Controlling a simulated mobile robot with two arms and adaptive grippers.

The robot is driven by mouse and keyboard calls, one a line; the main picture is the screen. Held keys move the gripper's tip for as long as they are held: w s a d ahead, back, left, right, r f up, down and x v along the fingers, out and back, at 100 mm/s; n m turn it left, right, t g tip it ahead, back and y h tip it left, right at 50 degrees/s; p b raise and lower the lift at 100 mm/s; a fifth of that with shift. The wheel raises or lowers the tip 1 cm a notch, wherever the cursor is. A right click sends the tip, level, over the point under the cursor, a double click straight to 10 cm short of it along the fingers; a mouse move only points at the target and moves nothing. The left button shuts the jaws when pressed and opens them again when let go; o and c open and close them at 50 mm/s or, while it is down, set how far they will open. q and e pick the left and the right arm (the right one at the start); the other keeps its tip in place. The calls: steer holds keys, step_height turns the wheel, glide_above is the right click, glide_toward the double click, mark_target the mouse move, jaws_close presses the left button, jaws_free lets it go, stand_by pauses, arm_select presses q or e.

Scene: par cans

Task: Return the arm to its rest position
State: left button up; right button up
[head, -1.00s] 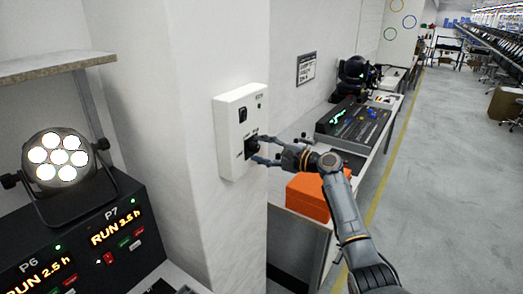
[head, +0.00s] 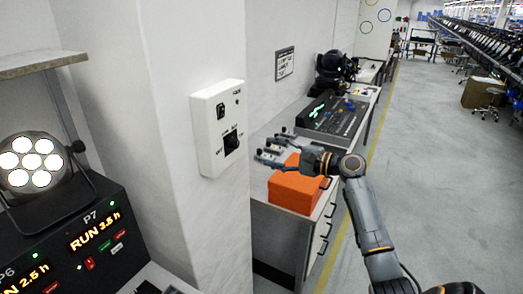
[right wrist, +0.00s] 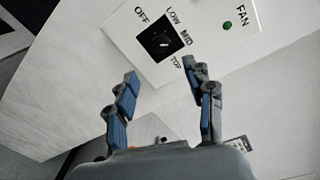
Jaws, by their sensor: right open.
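My right arm reaches in from the lower right of the head view. Its right gripper (head: 270,147) is open and empty, a little to the right of the white wall box (head: 218,125) and apart from it. The box carries a black rotary knob (head: 231,142) low on its face. In the right wrist view the open fingers (right wrist: 160,76) point at the box, with the knob (right wrist: 158,42) just beyond them. Labels OFF, LOW, MID and TOP surround the knob, and a green light (right wrist: 227,25) sits by the word FAN. My left gripper is not in view.
An orange box (head: 298,190) stands on the workbench below my right gripper. A control console (head: 335,118) and a black lamp (head: 335,70) are farther back. A lit par can (head: 32,165) stands at left on a black display unit (head: 85,240). The right floor is open.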

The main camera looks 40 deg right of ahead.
steer(key=shift+s+d, duration=0.1)
steer(key=shift+s, duration=0.2)
stand_by(0.4)
